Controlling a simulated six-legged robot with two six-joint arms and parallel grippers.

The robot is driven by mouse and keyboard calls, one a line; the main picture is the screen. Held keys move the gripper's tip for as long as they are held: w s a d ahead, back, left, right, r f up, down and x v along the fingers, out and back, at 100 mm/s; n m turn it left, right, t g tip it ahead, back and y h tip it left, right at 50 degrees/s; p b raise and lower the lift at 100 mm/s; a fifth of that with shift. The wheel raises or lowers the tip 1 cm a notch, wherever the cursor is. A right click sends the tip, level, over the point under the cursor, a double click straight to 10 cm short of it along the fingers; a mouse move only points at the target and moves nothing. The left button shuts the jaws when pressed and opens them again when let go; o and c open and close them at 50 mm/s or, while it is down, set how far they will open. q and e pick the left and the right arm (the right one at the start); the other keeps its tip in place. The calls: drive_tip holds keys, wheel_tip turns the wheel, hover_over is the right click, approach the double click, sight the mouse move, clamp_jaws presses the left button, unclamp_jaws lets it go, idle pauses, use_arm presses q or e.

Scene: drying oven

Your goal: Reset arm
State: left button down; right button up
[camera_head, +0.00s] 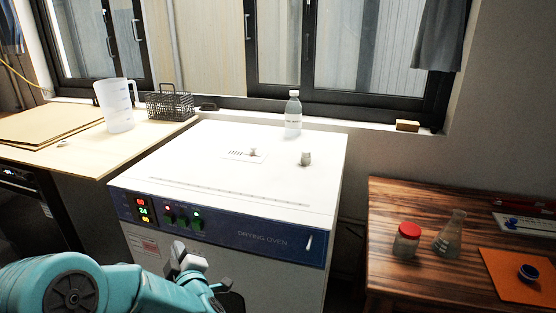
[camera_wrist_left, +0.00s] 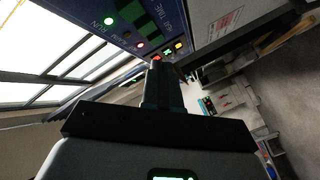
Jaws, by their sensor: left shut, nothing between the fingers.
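My left arm is teal and comes in from the lower left of the head view. Its gripper (camera_head: 186,258) is close to the front of the white drying oven (camera_head: 225,205), below its control panel. In the left wrist view the gripper (camera_wrist_left: 160,75) is shut and empty, its dark fingers together near the lit panel (camera_wrist_left: 140,22). I cannot tell whether the gripper touches the oven front. My right gripper is not in view.
A clear bottle (camera_head: 293,114) and small items stand on the oven top. The left bench (camera_head: 70,155) holds a plastic jug (camera_head: 116,106) and a wire basket (camera_head: 170,104). The wooden table (camera_head: 395,210) at right holds a red-lidded jar (camera_head: 407,241) and a flask (camera_head: 449,235).

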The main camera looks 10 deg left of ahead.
use_arm(q)
drive_tip(key=s+d+f+m+g+h+p, duration=0.2)
drive_tip(key=s+d+f+m+h+p, duration=0.15)
drive_tip(key=f, duration=0.25)
drive_tip(key=s+d+f+m+g+h+p, duration=0.1)
drive_tip(key=s+d+f+m+h+p, duration=0.1)
drive_tip(key=d+f+m+h+p, duration=0.25)
drive_tip(key=s+d+f+m+g+h+p, duration=0.1)
drive_tip(key=s+d+f+m+g+h, duration=0.2)
drive_tip(key=s+d, duration=0.4)
drive_tip(key=s+d+f+m+g+h+p, duration=0.1)
drive_tip(key=s+d+f+m+g+h, duration=0.3)
drive_tip(key=s, duration=1)
drive_tip(key=d+f+m+g, duration=0.1)
drive_tip(key=d+f+g, duration=0.1)
drive_tip(key=d+f, duration=0.1)
drive_tip(key=shift+s+d+f+g, duration=0.15)
drive_tip(key=shift+d+g, duration=0.15)
drive_tip(key=shift+d, duration=0.1)
